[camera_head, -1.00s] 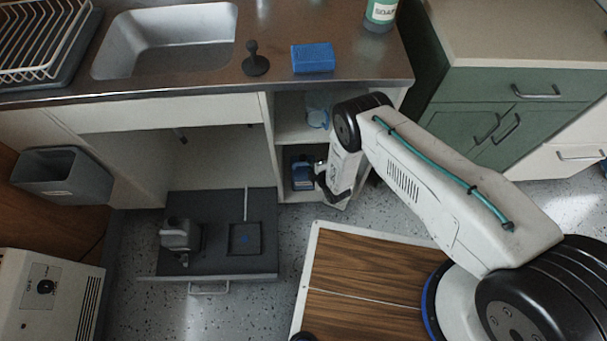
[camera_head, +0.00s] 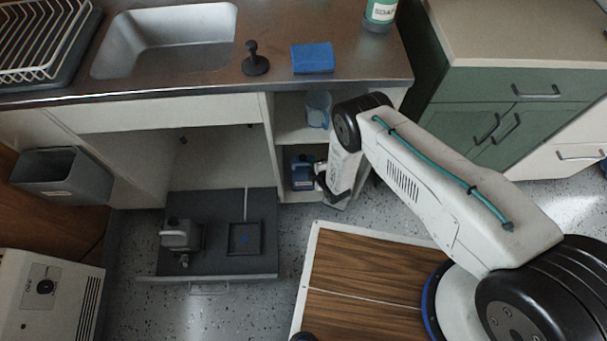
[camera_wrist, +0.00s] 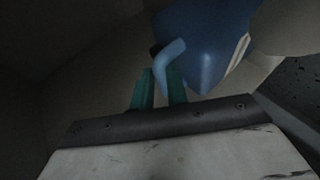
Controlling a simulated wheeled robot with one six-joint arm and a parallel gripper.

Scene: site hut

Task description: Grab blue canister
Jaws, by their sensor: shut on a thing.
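The blue canister (camera_head: 303,176) stands in the lower compartment of the open shelf unit under the counter. My gripper (camera_head: 325,184) reaches into that compartment at the canister's right side, with its jaws partly hidden in the head view. In the wrist view my gripper's teal fingers (camera_wrist: 158,90) are shut on the light blue curved handle (camera_wrist: 170,57) of the canister (camera_wrist: 207,40). A pale label edge shows on the canister's right side. The canister's base is not clear in the wrist view.
A clear blue jug (camera_head: 318,109) stands on the shelf above. The shelf walls are close around my gripper. A wooden-topped surface (camera_head: 365,270) lies in front.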

